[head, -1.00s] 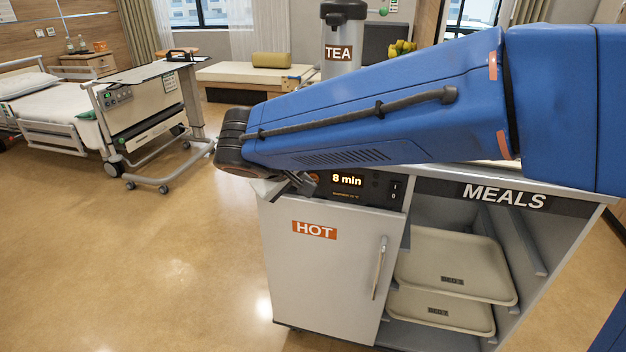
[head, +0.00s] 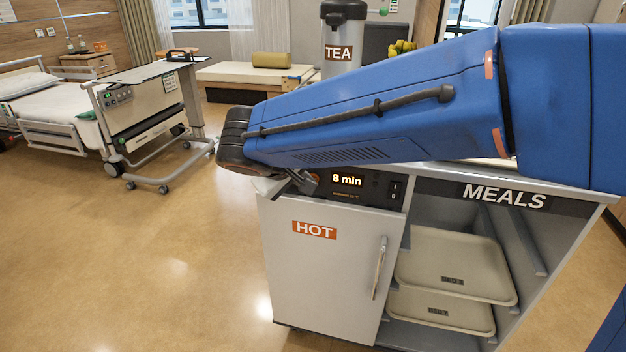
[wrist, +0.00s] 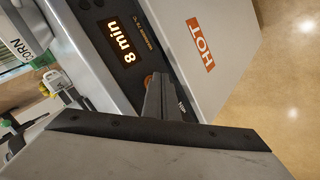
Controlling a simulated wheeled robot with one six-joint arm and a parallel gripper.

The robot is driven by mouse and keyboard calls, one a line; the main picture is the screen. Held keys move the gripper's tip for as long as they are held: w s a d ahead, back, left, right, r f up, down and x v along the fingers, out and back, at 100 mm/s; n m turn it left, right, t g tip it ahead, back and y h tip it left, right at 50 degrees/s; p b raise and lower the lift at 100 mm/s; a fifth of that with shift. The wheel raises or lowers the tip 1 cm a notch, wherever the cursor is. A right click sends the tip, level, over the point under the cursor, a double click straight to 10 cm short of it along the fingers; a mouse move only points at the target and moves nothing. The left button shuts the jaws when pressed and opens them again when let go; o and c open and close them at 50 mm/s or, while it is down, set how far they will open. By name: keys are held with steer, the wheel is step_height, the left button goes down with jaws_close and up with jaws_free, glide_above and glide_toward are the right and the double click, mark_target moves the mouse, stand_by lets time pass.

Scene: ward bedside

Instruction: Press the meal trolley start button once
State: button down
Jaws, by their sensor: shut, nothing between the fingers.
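The meal trolley (head: 325,275) stands in front of me with a black control panel (head: 374,188) along its top front edge. The lit display (head: 347,180) reads "8 min"; it also shows in the wrist view (wrist: 118,44). A round orange-rimmed button (wrist: 148,81) is beside the display, mostly hidden behind my fingers. My gripper (head: 308,181) is shut and empty, its fingertips at the panel by the button. In the wrist view the fingers (wrist: 160,88) overlap the button; I cannot tell whether they touch it.
A TEA urn (head: 342,40) stands behind my arm. Floor to the left is clear.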

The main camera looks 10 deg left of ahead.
steer(key=shift+w, duration=0.15)
stand_by(0.5)
steer(key=shift+s, duration=0.85)
steer(key=shift+s, duration=0.15)
steer(key=s, duration=0.4)
steer(key=shift+s+a, duration=0.2)
steer(key=shift+s, duration=0.15)
